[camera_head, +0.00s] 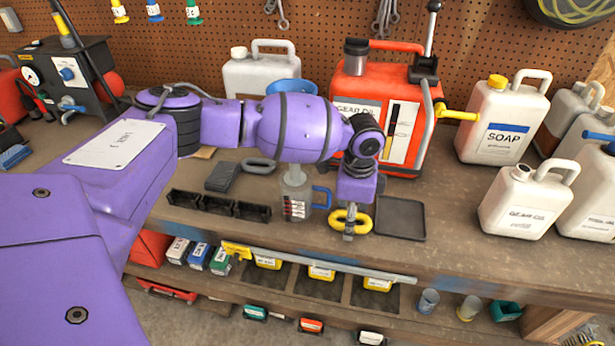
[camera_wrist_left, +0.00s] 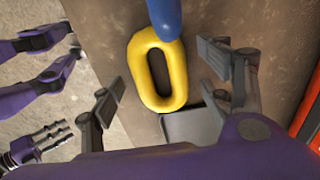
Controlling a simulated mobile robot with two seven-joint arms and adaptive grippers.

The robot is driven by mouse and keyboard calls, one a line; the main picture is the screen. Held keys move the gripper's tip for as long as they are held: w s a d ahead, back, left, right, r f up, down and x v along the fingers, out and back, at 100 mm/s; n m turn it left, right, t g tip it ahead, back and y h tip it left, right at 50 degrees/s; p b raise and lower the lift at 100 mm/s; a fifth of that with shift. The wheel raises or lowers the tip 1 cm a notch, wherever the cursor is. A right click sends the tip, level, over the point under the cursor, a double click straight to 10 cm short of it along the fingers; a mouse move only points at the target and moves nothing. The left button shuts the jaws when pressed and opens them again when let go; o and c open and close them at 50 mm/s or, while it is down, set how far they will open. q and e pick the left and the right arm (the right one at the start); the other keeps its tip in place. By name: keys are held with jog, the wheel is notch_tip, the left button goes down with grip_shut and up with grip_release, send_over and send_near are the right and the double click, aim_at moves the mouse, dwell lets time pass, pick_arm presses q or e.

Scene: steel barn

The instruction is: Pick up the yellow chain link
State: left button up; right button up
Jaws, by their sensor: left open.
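The yellow chain link (camera_head: 364,222) lies on the workbench near its front edge, just left of a black tray. In the left wrist view the yellow chain link (camera_wrist_left: 179,72) is an upright oval with an open middle, lying flat. My left gripper (camera_head: 349,226) is above it, pointing down, and hides part of it in the head view. In the left wrist view my left gripper (camera_wrist_left: 161,72) is open, with one finger on each side of the link and gaps between.
A clear jug (camera_head: 295,203) with a blue handle (camera_wrist_left: 165,18) stands close to the link. The black tray (camera_head: 400,217) lies to the right, black bins (camera_head: 218,205) to the left. A red gear oil can (camera_head: 398,165) stands behind.

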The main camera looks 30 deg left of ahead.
pick_arm(q)
jog(key=shift+w+r, duration=0.1)
jog(key=c, duration=1.4)
jog(key=shift+o, duration=0.2)
jog(key=shift+r, duration=0.15)
